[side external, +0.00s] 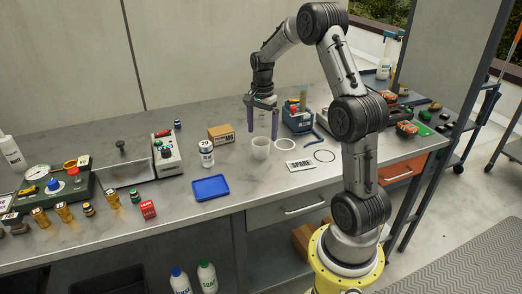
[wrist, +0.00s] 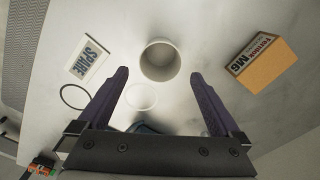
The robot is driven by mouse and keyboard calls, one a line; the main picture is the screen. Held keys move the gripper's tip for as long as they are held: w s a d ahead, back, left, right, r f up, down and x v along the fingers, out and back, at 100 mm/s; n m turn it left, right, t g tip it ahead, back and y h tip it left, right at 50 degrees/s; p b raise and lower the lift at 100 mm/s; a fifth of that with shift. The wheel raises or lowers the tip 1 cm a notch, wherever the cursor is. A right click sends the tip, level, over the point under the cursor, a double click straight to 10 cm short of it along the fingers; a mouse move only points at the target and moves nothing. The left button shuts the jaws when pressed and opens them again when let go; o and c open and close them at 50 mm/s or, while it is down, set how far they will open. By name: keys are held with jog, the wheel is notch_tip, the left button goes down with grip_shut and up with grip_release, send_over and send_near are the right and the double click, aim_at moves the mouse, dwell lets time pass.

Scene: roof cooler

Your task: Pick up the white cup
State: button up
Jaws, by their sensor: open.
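The white cup (side external: 261,149) stands upright on the grey bench top, left of a flat white ring. In the wrist view the white cup (wrist: 160,61) shows from above, its round opening facing the camera and its inside looking empty. My gripper (side external: 262,136) is open, its two dark purple fingers pointing down above and around the far side of the cup in the side view. In the wrist view my gripper (wrist: 159,72) has its fingertips apart, left and right of the cup's lower part. No contact with the cup is visible.
A white ring (side external: 284,146), a SPARE card (side external: 300,166) and a thin black ring (side external: 324,156) lie right of the cup. A cardboard M6 box (side external: 221,134), a white canister (side external: 206,153) and a blue tray (side external: 210,188) are left. A blue holder (side external: 298,118) stands behind right.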

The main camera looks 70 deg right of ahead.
aim_at(261, 143)
jog(key=shift+w+a+f, duration=0.1)
jog(key=shift+a+f, duration=0.1)
jog(key=shift+f, duration=1.15)
jog(key=shift+a+f, duration=0.15)
jog(key=shift+f, duration=1.2)
jog(key=shift+c, duration=0.3)
jog(key=c, duration=1.2)
